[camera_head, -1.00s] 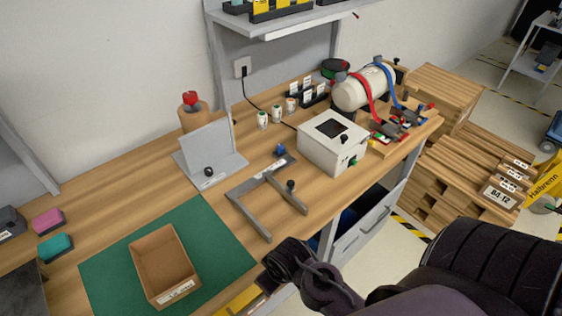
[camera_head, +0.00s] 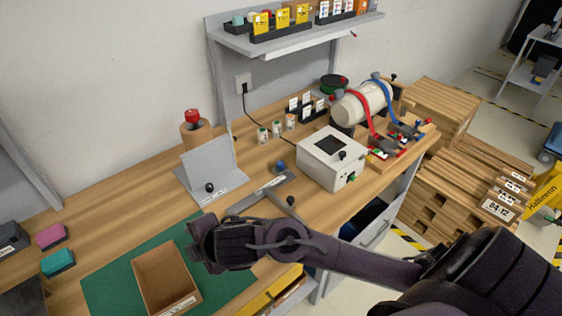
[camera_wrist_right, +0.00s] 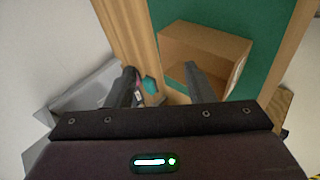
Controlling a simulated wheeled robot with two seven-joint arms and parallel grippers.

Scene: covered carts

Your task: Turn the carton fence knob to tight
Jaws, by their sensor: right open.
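A grey upright plate on a labelled base (camera_head: 208,165) stands on the bench, with a black knob (camera_head: 209,187) at its front. A grey metal frame (camera_head: 262,190) lies to its right, with a blue knob (camera_head: 281,165) and a black knob (camera_head: 291,201); my arm hides its near part. I cannot tell which knob is the fence knob, nor read its marks. An open cardboard carton (camera_head: 167,279) sits on the green mat (camera_head: 112,290). My right gripper (camera_wrist_right: 160,84) is open and empty, above the bench beside the carton. My left gripper is out of view.
A white box with a screen (camera_head: 333,158) stands right of the frame. Small bottles (camera_head: 276,129) and a strapped cylinder (camera_head: 362,102) stand further back. Pink and teal blocks (camera_head: 57,262) lie at left. A shelf (camera_head: 295,40) overhangs the back.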

